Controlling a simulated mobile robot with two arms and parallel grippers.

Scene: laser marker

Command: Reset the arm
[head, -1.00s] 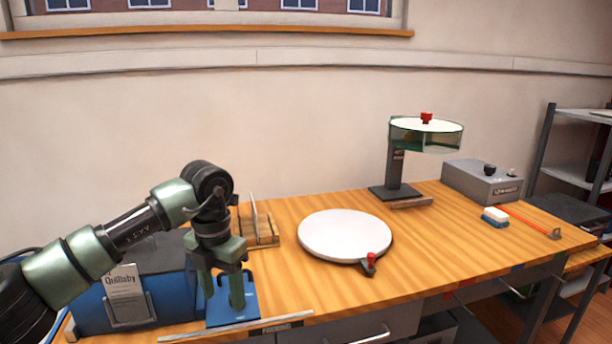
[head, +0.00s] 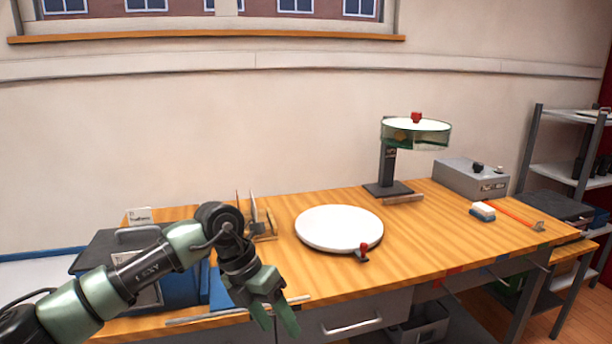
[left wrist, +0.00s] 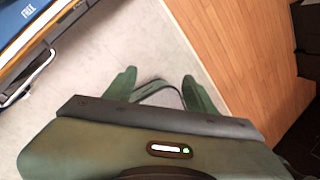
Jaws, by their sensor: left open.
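My left arm comes in from the left in the head view. Its gripper (head: 276,322) hangs at the front edge of the wooden workbench (head: 450,235), with the fingers pointing down and to the right. The left gripper is open and empty. My right gripper does not show in either view.
A white round turntable (head: 338,229) with a red knob lies mid-bench. A blue box with a card sits behind my arm. A drawer handle (head: 352,329) is close to my gripper.

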